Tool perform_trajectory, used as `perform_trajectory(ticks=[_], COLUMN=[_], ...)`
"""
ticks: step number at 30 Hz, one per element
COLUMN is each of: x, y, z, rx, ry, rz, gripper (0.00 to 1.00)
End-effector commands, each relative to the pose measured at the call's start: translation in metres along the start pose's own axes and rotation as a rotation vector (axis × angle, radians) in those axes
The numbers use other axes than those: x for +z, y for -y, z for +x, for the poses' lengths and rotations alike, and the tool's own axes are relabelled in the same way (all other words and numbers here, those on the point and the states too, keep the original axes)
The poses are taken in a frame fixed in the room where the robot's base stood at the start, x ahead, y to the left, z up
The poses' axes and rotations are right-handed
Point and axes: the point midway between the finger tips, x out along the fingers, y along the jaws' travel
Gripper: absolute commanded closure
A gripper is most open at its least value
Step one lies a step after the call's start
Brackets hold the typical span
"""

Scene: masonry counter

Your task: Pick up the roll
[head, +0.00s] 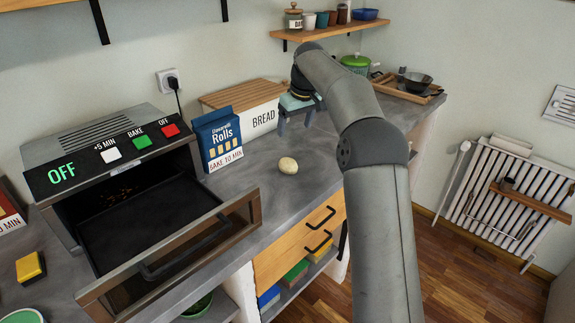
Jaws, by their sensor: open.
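A pale, rounded roll (288,166) lies on the grey counter, right of the blue "Rolls" packet (219,138). My arm reaches in from the lower right and bends over the counter. My gripper (295,124) hangs open and empty above the counter, in front of the bread box. It is behind the roll and apart from it. My arm hides part of the counter to the right.
A toaster oven (110,148) with its door (175,262) open stands at the left. A wooden-lidded bread box (262,117) is behind the packet. A tray (410,90) with a dark pan is at the far right. The counter around the roll is clear.

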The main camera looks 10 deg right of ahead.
Motion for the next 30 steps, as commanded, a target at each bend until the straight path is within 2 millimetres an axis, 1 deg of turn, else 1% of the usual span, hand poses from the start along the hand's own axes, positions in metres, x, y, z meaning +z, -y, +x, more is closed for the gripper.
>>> perform_trajectory(ticks=[1,5,15,18,21,26,30], x=[-0.003,-0.004,-0.004,-0.004,-0.004,-0.004,0.001], y=[-0.004,-0.007,-0.006,-0.006,-0.006,-0.006,-0.007], z=[0.004,0.019,0.091,0.107,0.118,0.127,0.145], rx=[-0.003,-0.004,-0.004,-0.003,-0.002,-0.003,-0.004], ry=[-0.004,-0.005,-0.006,-0.007,-0.008,-0.007,-0.006], rz=[-0.001,-0.003,-0.001,-0.002,-0.002,-0.001,-0.001], gripper=[0.23,0.23,0.23,0.23,0.23,0.23,0.23])
